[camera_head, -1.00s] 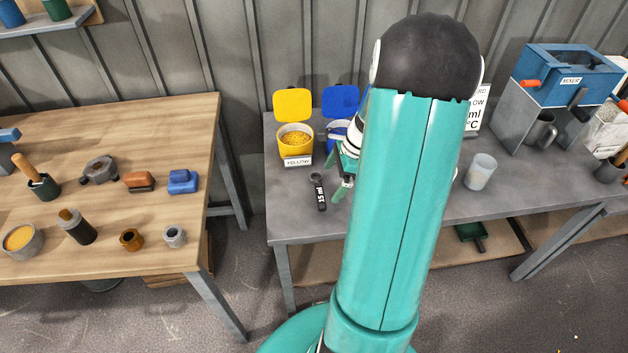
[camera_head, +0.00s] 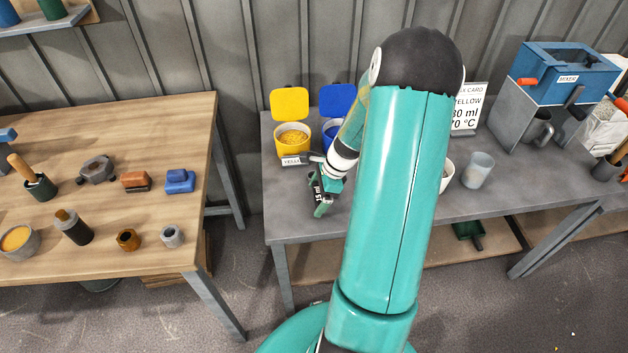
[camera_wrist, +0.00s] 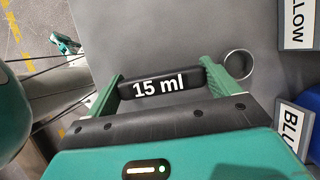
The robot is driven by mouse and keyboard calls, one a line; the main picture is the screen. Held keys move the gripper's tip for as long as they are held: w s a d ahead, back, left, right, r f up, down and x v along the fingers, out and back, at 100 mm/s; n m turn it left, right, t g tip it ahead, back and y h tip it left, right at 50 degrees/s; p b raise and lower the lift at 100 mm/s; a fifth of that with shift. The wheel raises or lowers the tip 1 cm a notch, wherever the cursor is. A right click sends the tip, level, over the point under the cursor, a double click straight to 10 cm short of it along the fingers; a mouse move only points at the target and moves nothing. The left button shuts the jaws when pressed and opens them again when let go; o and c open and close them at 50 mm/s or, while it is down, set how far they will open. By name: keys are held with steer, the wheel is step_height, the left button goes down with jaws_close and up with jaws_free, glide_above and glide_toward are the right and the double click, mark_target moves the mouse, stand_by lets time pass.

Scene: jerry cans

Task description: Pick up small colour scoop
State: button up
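The small scoop has a black handle marked "15 ml" (camera_wrist: 158,86) and a round metal-rimmed bowl (camera_wrist: 238,65), seen in the wrist view. In the head view its handle (camera_head: 317,189) lies on the grey table, with the bowl mostly hidden by my arm. My gripper (camera_wrist: 165,85) is open over the handle. One green finger is by the handle's far end and the other is near the bowl, so the handle runs from finger to finger. I cannot tell whether they touch it. My gripper (camera_head: 325,193) is partly hidden in the head view.
A yellow tub (camera_head: 293,138) with its lid up and a blue tub (camera_head: 331,130) stand behind the scoop. Their labels, yellow (camera_wrist: 298,22) and blue (camera_wrist: 292,128), show in the wrist view. A translucent cup (camera_head: 478,170) and a mixer (camera_head: 562,76) are to the right.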

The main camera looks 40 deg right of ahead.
steer(key=c, duration=0.4)
steer(key=shift+r, duration=0.1)
